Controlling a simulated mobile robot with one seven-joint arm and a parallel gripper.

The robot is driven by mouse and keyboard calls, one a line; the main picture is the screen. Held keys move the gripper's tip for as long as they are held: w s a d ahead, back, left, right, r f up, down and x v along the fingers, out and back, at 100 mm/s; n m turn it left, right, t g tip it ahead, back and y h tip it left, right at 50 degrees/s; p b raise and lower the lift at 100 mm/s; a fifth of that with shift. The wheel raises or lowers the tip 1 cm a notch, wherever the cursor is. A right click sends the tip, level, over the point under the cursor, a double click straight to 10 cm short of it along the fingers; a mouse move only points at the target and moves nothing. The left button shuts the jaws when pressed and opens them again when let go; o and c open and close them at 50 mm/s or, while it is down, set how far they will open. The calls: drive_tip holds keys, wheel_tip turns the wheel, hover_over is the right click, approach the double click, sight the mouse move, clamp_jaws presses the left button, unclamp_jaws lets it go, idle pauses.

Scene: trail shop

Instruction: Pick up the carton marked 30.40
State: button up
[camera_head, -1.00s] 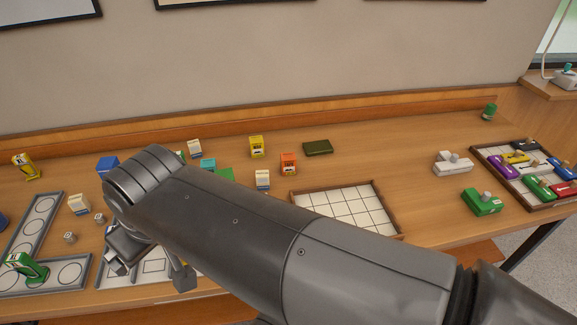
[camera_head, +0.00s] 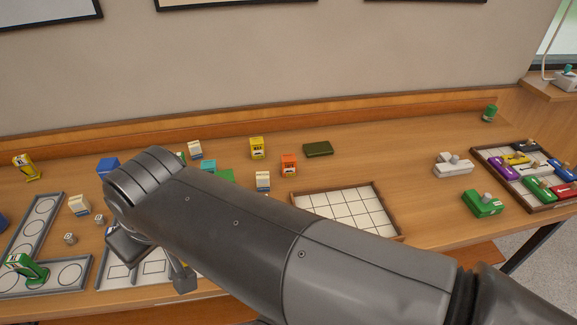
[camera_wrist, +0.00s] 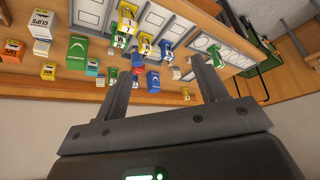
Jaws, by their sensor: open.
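I cannot read 30.40 on any carton, so I cannot tell which one bears it. A yellow carton (camera_head: 257,147) and an orange carton (camera_head: 289,164) stand mid-table. The wrist view shows a yellow-and-white carton (camera_wrist: 128,20), another lettered CLIPS (camera_wrist: 41,25), and a blue carton (camera_wrist: 153,80). My gripper (camera_wrist: 158,65) is open and empty, above the table's left part. My arm hides part of the table.
A grid tray (camera_head: 376,190) lies right of the cartons. A grey L-shaped tray with circles (camera_head: 58,200) lies at the left. A dark green box (camera_head: 318,149) lies near the back. A tray of coloured blocks (camera_head: 480,152) is far right.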

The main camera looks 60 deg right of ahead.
drive_tip(key=shift+w, duration=0.1)
drive_tip(key=w+d+f+m+g, duration=0.1)
drive_tip(key=w+d+m+g, duration=0.1)
drive_tip(key=w+d+m, duration=0.85)
drive_tip(key=w+d+f+m+g, duration=0.1)
drive_tip(key=w+d+m, duration=0.4)
drive_tip(key=d, duration=1)
drive_tip(key=m+g, duration=0.3)
drive_tip(key=m, duration=0.9)
hover_over(290, 158)
drive_tip(key=f, duration=1.6)
drive_tip(key=shift+w+a+f, duration=0.2)
drive_tip(key=shift+w+f, duration=0.05)
drive_tip(key=shift+f, duration=0.1)
drive_tip(key=f, duration=0.5)
drive_tip(key=shift+s+d+f, duration=0.15)
drive_tip(key=shift+d+f, duration=0.1)
drive_tip(key=shift+w+f, duration=0.15)
drive_tip(key=shift+f, duration=1.3)
drive_tip(key=shift+w+f, duration=0.1)
drive_tip(key=shift+f, duration=1.35)
